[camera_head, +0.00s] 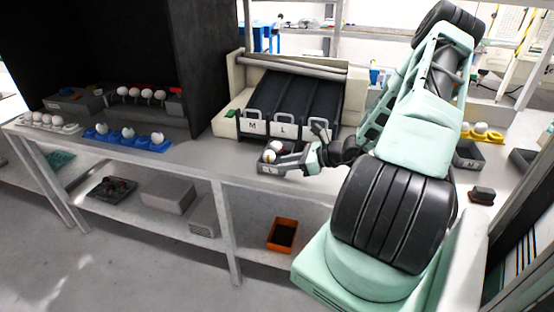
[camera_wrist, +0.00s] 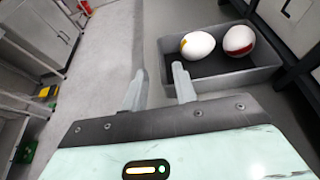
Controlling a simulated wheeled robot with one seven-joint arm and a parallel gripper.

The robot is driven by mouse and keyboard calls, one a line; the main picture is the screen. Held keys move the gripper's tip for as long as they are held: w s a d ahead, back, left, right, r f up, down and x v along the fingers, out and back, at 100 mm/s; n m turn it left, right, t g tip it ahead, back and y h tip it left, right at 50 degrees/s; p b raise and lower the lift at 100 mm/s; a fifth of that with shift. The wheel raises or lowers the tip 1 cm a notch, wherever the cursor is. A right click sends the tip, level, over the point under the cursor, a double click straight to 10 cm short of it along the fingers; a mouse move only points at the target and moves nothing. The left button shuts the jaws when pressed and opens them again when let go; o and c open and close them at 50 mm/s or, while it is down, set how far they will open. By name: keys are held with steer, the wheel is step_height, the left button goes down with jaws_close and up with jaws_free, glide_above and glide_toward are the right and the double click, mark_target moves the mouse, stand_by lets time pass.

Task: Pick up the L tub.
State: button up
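The L tub (camera_head: 283,168) is a small grey open box with an L label on its front, on the table before the dark sloped lanes. Two white eggs (camera_head: 272,151) lie in it. In the wrist view the tub (camera_wrist: 236,83) is at upper right, one egg with a yellow mark and one with a red band. My gripper (camera_head: 314,146) is at the tub's right end. Its fingers (camera_wrist: 158,70) are apart with nothing held; one overlaps the tub's near corner and the other is outside it. Whether they touch the wall is unclear.
The lane rack (camera_head: 290,100) with M and L labels stands just behind the tub. Blue (camera_head: 150,145) and white (camera_head: 50,125) egg trays sit at left. A grey tub (camera_head: 468,155) and yellow tray (camera_head: 488,137) are at right. The tabletop left of the tub is clear.

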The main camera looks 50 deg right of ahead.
steer(key=shift+p+x, duration=0.35)
steer(key=shift+x, duration=2.7)
jaws_close()
